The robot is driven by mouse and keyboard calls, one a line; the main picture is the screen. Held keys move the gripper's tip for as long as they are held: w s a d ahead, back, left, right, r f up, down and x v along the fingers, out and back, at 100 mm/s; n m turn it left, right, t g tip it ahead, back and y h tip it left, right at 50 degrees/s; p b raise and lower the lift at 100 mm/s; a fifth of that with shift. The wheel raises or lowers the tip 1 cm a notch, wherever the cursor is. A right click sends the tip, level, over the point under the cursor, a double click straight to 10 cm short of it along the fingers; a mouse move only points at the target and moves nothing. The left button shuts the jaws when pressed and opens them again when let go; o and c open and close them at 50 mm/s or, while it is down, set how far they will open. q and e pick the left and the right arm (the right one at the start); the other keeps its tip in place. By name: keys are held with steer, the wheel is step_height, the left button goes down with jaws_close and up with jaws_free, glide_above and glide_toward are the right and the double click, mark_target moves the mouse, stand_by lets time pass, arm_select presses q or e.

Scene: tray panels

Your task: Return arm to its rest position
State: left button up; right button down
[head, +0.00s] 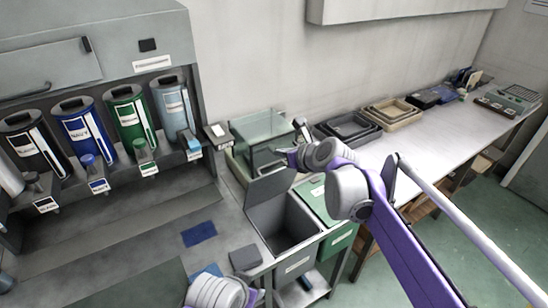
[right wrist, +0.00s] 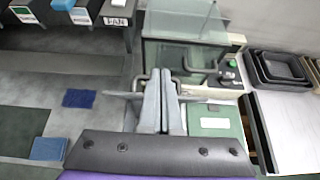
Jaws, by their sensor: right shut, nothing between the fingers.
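My right arm (head: 402,235), purple and grey, reaches in from the lower right of the head view. Its gripper (head: 284,154) is in front of the glass-sided box and above the bins. In the right wrist view the two grey fingers of this gripper (right wrist: 160,100) lie together, shut and empty. A grey and purple part of my left arm (head: 222,292) shows at the bottom edge of the head view; the left gripper is not seen.
A glass-sided box (head: 265,137) stands beyond the right gripper. Below are an open grey bin (head: 293,267) and a green bin (head: 342,238). Coloured canisters (head: 82,130) line the left. Trays (head: 390,113) sit on the right bench, whose front part (head: 440,130) is clear.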

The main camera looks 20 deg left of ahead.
steer(key=s+d+f+n+h, duration=0.25)
steer(key=s+d+n, duration=0.45)
steer(key=d, duration=0.4)
steer(key=s+d+f+n+h, duration=0.25)
steer(key=s+d+n, duration=0.35)
steer(key=d, duration=0.6)
steer(key=s+d+f+n+h, duration=0.2)
steer(key=s+d+f+n, duration=0.4)
steer(key=s+d, duration=0.1)
steer(key=s+d+f+n+g+h, duration=0.1)
steer(key=s+d+f+n+h, duration=0.1)
steer(key=s+d+f+n, duration=0.4)
steer(key=s+d, duration=0.2)
steer(key=s, duration=0.2)
steer(key=shift+f+n, duration=0.15)
steer(key=shift+n, duration=0.15)
